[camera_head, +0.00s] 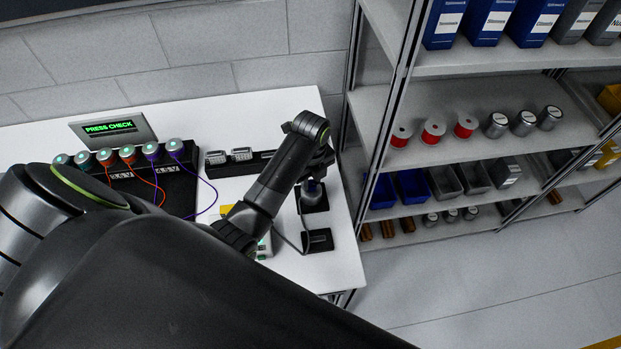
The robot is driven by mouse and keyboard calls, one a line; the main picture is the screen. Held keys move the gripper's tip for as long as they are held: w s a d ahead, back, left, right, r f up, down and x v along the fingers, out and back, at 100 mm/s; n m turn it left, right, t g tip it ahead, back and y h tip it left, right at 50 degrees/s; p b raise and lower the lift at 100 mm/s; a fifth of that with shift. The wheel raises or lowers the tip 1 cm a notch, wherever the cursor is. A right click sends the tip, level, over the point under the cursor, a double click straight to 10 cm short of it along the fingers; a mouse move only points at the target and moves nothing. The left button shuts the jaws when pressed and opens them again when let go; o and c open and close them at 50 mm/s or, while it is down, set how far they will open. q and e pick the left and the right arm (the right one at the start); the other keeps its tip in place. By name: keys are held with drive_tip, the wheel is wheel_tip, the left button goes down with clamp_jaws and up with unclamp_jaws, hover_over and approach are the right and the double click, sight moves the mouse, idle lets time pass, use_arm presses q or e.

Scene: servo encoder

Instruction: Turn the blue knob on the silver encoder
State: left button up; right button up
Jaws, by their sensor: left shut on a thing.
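The encoder (313,200) is a small dark unit near the right edge of the white table. Its silver body is mostly hidden under my gripper. A small bluish patch of the knob (311,187) shows at its top. My left gripper (313,179) points down over the encoder and is shut on the knob. My own arm hides part of the fingers, so their exact hold is hard to see. My right gripper is not in view.
A dark box (318,240) with a cable lies just in front of the encoder. A display reading PRESS CHECK (112,129) stands behind a black panel (178,190) with several round-topped units and wires. A shelf rack (470,122) stands close on the right.

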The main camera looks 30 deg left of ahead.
use_arm(q)
drive_tip(key=m, duration=0.7)
drive_tip(key=shift+d, duration=0.1)
drive_tip(key=m+b, duration=0.1)
drive_tip(key=m, duration=0.3)
drive_tip(key=shift+f+m, duration=0.1)
drive_tip(key=shift+m, duration=0.2)
idle(0.3)
drive_tip(key=o, duration=1)
